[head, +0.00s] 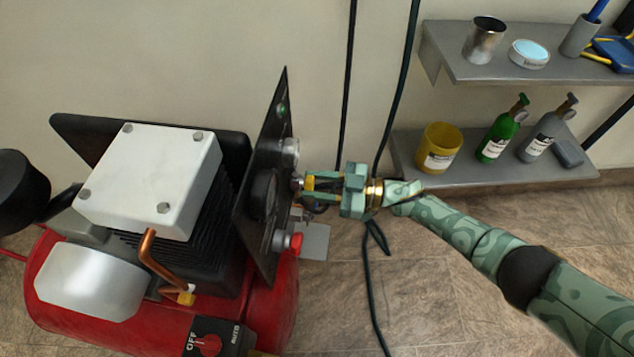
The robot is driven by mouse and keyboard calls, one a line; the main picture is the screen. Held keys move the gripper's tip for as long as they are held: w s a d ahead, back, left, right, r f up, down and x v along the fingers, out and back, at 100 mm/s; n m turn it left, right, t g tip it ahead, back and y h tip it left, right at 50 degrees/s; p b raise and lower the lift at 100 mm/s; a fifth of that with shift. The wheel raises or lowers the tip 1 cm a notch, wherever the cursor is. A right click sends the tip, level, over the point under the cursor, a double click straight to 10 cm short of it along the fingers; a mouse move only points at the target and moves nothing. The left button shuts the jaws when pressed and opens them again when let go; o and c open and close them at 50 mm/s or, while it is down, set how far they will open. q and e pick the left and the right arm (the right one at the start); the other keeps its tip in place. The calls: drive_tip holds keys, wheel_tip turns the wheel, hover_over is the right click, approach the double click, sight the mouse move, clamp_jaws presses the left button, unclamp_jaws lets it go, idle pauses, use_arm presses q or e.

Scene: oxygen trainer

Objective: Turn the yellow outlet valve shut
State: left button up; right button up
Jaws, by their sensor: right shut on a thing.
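The yellow outlet valve (310,184) shows as a small yellow patch at the right face of the compressor's black panel (268,150). My right gripper (313,188), green and reaching in from the right, is shut on it. The fingers cover most of the valve, so its turn angle cannot be told. My left gripper is not in view.
The red compressor (60,290) with a white-topped motor block (150,180) fills the left. A red knob (296,241) sits below my gripper on the panel. Dark cables (368,290) hang behind my wrist. Shelves (500,180) with bottles and cans stand at right.

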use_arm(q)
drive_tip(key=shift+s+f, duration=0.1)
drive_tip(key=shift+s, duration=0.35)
use_arm(e)
drive_tip(key=shift+d+f+m, duration=0.1)
drive_tip(key=shift+f+m, duration=0.05)
drive_tip(key=shift+m, duration=0.55)
drive_tip(key=o, duration=1)
drive_tip(key=shift+c, duration=0.2)
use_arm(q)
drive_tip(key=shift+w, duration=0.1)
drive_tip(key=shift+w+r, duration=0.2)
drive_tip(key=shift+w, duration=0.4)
use_arm(e)
drive_tip(key=s+d, duration=0.3)
drive_tip(key=d, duration=1.3)
drive_tip(key=shift+s, duration=0.1)
